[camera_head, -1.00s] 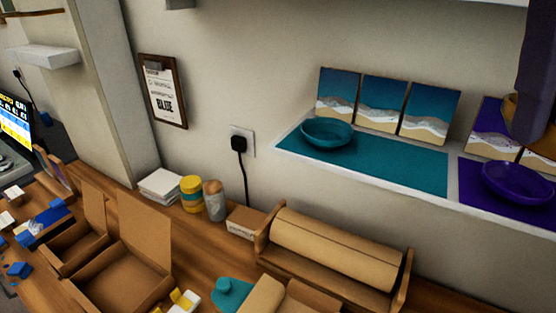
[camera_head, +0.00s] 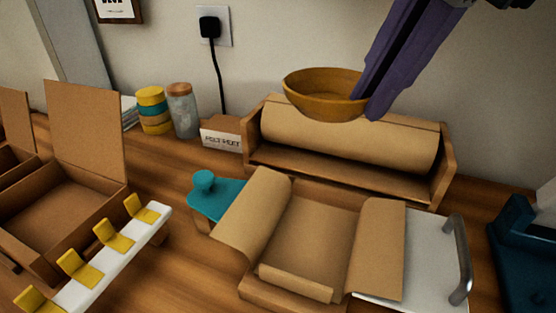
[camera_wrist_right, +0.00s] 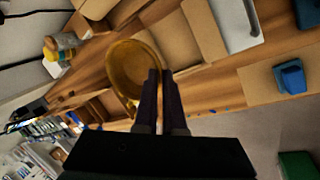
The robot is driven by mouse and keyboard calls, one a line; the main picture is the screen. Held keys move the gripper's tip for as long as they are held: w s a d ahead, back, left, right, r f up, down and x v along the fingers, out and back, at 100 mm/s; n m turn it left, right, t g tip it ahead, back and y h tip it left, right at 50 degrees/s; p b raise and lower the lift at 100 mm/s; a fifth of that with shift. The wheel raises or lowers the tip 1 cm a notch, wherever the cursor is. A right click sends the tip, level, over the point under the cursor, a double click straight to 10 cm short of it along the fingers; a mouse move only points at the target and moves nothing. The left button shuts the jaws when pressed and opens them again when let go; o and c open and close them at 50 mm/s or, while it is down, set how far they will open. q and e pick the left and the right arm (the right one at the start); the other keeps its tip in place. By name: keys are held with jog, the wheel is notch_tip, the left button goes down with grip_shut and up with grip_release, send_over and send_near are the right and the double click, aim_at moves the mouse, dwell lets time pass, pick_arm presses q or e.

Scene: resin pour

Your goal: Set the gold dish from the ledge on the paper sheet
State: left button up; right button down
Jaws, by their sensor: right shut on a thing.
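The gold dish (camera_head: 318,94) is a shallow round bowl, held in the air in front of the paper roll. My purple right gripper (camera_head: 368,100) is shut on its right rim. The wrist view also shows the dish (camera_wrist_right: 124,70) at the fingertips (camera_wrist_right: 160,78). The brown paper sheet (camera_head: 318,225) lies on the bench below and in front of the dish, with its side flaps (camera_head: 255,215) raised or curled and a folded front edge. The dish is clear of the sheet. My left gripper is out of view.
A paper roll (camera_head: 345,135) in a wooden holder (camera_head: 447,170) stands behind the sheet. A white board with a metal handle (camera_head: 460,260) is at its right, a teal piece (camera_head: 215,200) at its left. Open cardboard boxes (camera_head: 85,130) and a white strip with yellow pieces (camera_head: 115,240) stand further left.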

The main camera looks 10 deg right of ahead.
notch_tip(320, 180, down, 16)
jog(key=b, duration=0.4)
notch_tip(320, 180, down, 3)
jog(key=shift+f+b, duration=0.2)
jog(key=shift+b, duration=0.35)
jog(key=shift+f, duration=0.4)
jog(key=c, duration=1.3)
grip_release()
